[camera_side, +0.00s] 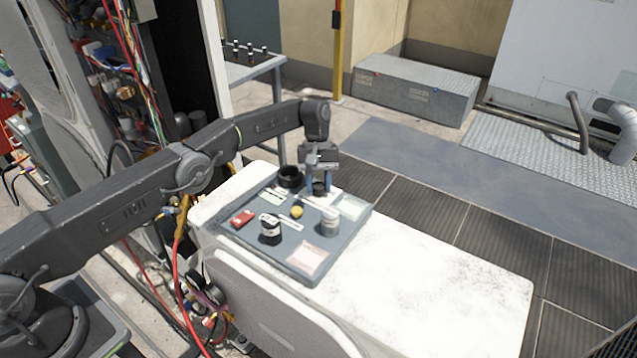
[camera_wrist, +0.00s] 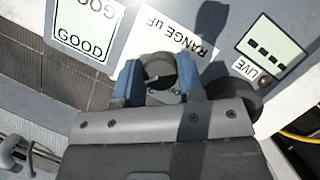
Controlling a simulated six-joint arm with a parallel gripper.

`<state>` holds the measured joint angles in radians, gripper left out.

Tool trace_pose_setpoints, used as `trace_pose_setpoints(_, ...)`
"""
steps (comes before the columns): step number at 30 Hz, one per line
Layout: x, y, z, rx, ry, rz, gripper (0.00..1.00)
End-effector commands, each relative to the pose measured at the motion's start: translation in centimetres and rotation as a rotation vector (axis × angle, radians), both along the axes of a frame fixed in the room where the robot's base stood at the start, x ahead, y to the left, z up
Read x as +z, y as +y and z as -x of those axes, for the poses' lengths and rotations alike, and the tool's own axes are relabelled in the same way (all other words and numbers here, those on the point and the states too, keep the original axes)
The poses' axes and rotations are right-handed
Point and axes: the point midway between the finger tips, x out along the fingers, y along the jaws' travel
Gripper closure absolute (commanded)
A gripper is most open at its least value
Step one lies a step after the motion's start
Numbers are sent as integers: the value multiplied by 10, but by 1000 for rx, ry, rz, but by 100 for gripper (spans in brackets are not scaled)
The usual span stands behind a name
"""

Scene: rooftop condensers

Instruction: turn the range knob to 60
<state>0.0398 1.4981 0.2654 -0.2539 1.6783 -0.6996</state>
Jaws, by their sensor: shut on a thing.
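The range knob (camera_wrist: 157,68) is a dark round knob on a white plate marked "RANGE UF" (camera_wrist: 178,38) in the wrist view. My gripper (camera_wrist: 164,82) has its blue fingers on either side of the knob and is shut on it. In the side view my gripper (camera_side: 319,186) points down at the far edge of the grey panel (camera_side: 262,253). Part of a label shows below the knob, but the fingers hide most of the scale. I cannot read which value the knob points to.
A small display (camera_wrist: 270,47) with dashes sits by a "LIVE" label. A "GOOD" card (camera_wrist: 84,28) is on the other side.

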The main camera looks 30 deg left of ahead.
Motion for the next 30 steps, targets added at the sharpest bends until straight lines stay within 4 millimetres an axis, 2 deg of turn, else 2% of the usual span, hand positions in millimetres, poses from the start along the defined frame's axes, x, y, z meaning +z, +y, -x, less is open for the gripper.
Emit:
trace_pose_setpoints(3, 0, 0, 0, 0, 1, -2, 88)
trace_pose_setpoints(4, 0, 0, 0, 0, 1, -2, 63)
trace_pose_setpoints(12, 0, 0, 0, 1, 1, -1, 39)
trace_pose_setpoints(20, 2, 0, 0, 1, 0, 0, 39)
trace_pose_setpoints(23, 11, 0, 0, 0, -1, 0, 39)
trace_pose_setpoints(28, 42, 0, -1, 0, -4, 0, 39)
trace_pose_setpoints(30, 45, 5, 1, 2, 2, -1, 39)
